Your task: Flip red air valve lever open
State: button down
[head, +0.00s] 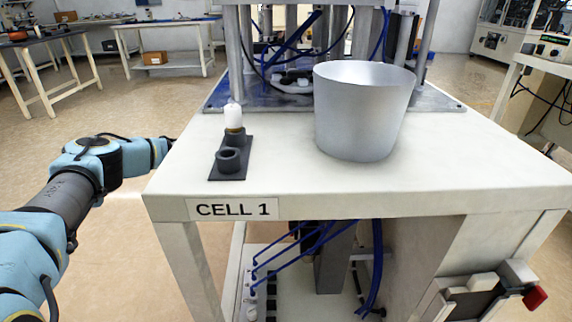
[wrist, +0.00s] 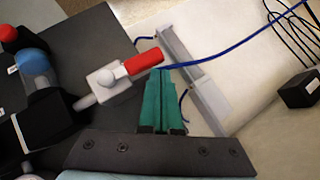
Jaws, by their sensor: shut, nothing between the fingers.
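The air valve lever, with a red sleeve (wrist: 143,61), shows in the wrist view. It is joined to a light grey valve body (wrist: 104,82) on a dark panel, and points up and to the right. My gripper (wrist: 161,74) has teal fingers, shut together with nothing between them. The fingertips appear just below the red sleeve's right end; I cannot tell whether they touch it. In the head view my arm reaches behind the left edge of the table, and my gripper is hidden there. The valve is not seen in the head view.
In the wrist view a blue knob (wrist: 32,61) and a red knob (wrist: 8,33) stand at left, and a blue hose (wrist: 232,52) crosses at right. In the head view the CELL 1 table (head: 455,176) carries a grey bowl (head: 362,115) and a dark holder (head: 229,162).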

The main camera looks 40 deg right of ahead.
jog(key=shift+w+d+f, duration=0.1)
jog(key=shift+w+f, duration=0.05)
jog(key=shift+f, duration=0.15)
dwell(0.4)
jog(key=s+p+v, duration=0.1)
jog(key=v, duration=0.6)
jog(key=shift+w+r, duration=0.2)
jog(key=shift+w, duration=0.3)
jog(key=shift+a, duration=0.3)
